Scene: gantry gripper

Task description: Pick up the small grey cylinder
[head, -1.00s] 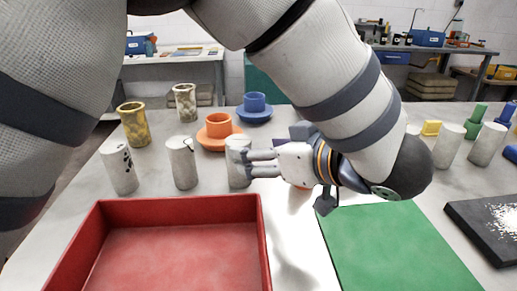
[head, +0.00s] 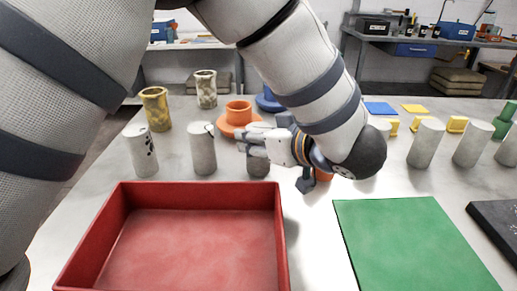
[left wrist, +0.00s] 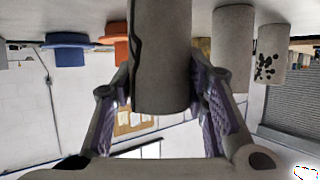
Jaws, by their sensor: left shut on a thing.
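A small grey cylinder (head: 257,167) stands upright at the right end of a row of grey cylinders, behind the red tray. My left gripper (head: 252,146) reaches it from the right and is shut on its upper part, hiding some of it. In the left wrist view the grey cylinder (left wrist: 161,55) sits between the two purple-padded fingers (left wrist: 163,100), with a dark line down one side. I cannot tell whether its base touches the table. My right gripper is not in view.
A cracked grey cylinder (head: 203,150) and a black-speckled one (head: 142,152) stand to the left. An orange flanged piece (head: 239,120) is close behind. The red tray (head: 280,230) and green mat (head: 415,240) lie in front. More grey cylinders (head: 426,145) stand at right.

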